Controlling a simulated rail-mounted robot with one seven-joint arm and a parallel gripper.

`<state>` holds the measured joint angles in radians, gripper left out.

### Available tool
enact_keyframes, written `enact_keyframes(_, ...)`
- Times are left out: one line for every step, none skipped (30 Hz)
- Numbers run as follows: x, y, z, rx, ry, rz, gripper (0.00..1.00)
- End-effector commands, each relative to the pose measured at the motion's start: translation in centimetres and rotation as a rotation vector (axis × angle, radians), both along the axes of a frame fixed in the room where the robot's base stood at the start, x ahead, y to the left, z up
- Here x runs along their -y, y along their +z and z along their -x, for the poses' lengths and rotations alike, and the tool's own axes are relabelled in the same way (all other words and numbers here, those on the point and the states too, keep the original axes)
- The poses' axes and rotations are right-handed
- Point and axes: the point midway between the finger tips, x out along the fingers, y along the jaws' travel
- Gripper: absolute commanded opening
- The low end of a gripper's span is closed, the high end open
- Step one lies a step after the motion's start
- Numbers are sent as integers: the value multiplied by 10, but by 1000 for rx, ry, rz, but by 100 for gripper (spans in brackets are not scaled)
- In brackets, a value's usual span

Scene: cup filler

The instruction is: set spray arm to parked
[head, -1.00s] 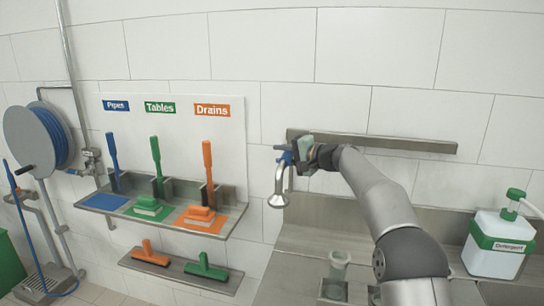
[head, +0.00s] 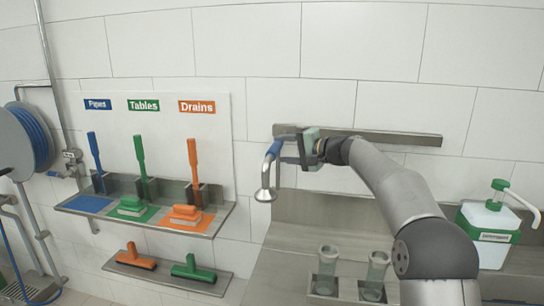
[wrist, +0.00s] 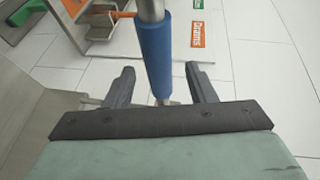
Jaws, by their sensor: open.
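The spray arm is a metal tube with a blue sleeve (head: 273,149) and a bell-shaped spray head (head: 265,194) hanging down at its lower end. It stands in front of the left end of the wall rail in the head view. My gripper (head: 287,149) is at the right of the sleeve, its fingers pointing left towards it. In the wrist view the blue sleeve (wrist: 154,45) runs between the two dark fingers of my gripper (wrist: 159,78), with a gap on each side. The jaws are open. I cannot tell how deep the sleeve sits between them.
A steel rail (head: 390,138) runs along the wall behind my arm. Two clear cups (head: 326,262) stand in holders on the counter below. A detergent bottle (head: 484,222) is at the right. A brush shelf (head: 228,207) with upright brushes is at the left.

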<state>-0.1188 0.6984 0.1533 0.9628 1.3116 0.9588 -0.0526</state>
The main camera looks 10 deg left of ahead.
Motion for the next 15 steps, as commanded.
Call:
enact_keyframes(14, -1, 4, 2, -5, -1, 50)
enact_keyframes(21, 0, 7, 2, -6, -1, 50)
enact_keyframes(30, 2, 11, 2, -4, -1, 50)
enact_keyframes(37, 4, 13, 2, -6, -1, 50)
enact_keyframes(43, 5, 15, 2, -4, -1, 50)
enact_keyframes(52, 7, 19, 3, -3, 0, 50)
enact_keyframes(58, 8, 21, 2, -4, -1, 50)
enact_keyframes(64, 9, 23, 2, -4, -1, 50)
enact_keyframes(71, 12, 26, 3, -3, 0, 50)
enact_keyframes(76, 13, 28, 3, -3, 0, 50)
enact_keyframes(80, 13, 30, 3, -3, 0, 50)
enact_keyframes(85, 15, 32, 2, -2, -1, 50)
enact_keyframes(89, 16, 34, 2, -1, 0, 50)
enact_keyframes(92, 17, 35, 2, -2, -1, 50)
enact_keyframes(95, 18, 36, 2, -2, -1, 50)
